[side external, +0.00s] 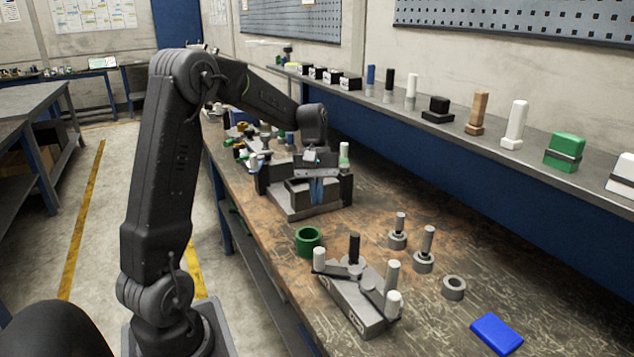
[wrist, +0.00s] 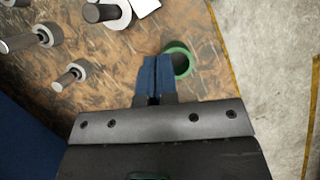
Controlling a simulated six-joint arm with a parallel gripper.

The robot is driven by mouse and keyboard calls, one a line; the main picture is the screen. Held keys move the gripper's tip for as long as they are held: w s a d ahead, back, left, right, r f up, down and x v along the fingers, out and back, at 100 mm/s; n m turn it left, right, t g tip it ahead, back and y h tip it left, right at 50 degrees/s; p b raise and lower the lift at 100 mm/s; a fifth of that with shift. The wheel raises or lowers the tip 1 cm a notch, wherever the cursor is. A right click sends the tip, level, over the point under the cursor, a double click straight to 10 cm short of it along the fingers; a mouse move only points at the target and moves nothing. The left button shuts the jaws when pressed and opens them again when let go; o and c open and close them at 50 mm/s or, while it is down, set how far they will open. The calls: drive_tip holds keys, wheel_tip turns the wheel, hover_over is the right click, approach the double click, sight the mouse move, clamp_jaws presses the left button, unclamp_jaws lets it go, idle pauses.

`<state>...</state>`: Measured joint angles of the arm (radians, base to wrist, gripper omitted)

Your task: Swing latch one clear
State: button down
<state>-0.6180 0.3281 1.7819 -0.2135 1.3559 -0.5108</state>
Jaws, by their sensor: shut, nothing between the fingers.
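A grey block (side external: 352,305) stands on the bench in the front middle of the side view. It carries flat grey bars that look like latch arms, with white upright posts (side external: 392,275) and a black-topped post (side external: 354,248). Nothing on it is labelled, so I cannot tell which latch is latch one. My gripper (side external: 318,198) points down behind this block, in front of a grey fixture (side external: 292,212), apart from the block. In the wrist view its blue fingers (wrist: 154,58) are together and empty, beside a green ring (wrist: 181,53).
The green ring (side external: 308,240) lies between the fixture and the block. Two collared pegs (side external: 398,232) (side external: 425,250), a grey ring (side external: 453,288) and a blue block (side external: 497,333) stand or lie to the right. A shelf (side external: 440,128) of parts runs behind. Bare bench shows around the pegs.

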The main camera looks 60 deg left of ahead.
drive_tip(key=v, duration=0.3)
drive_tip(key=shift+d+r, duration=0.1)
drive_tip(key=shift+d, duration=0.05)
drive_tip(key=s+d+r+m+t+y, duration=0.2)
drive_tip(key=s+d+m+t, duration=0.1)
drive_tip(key=s+d+m, duration=0.4)
drive_tip(key=s+d+r+m+t+y, duration=0.2)
drive_tip(key=s+d+m+t, duration=0.2)
drive_tip(key=d, duration=0.9)
drive_tip(key=s+m, duration=0.2)
drive_tip(key=s, duration=0.2)
drive_tip(key=shift+d+m, duration=0.2)
drive_tip(key=shift+m, duration=0.2)
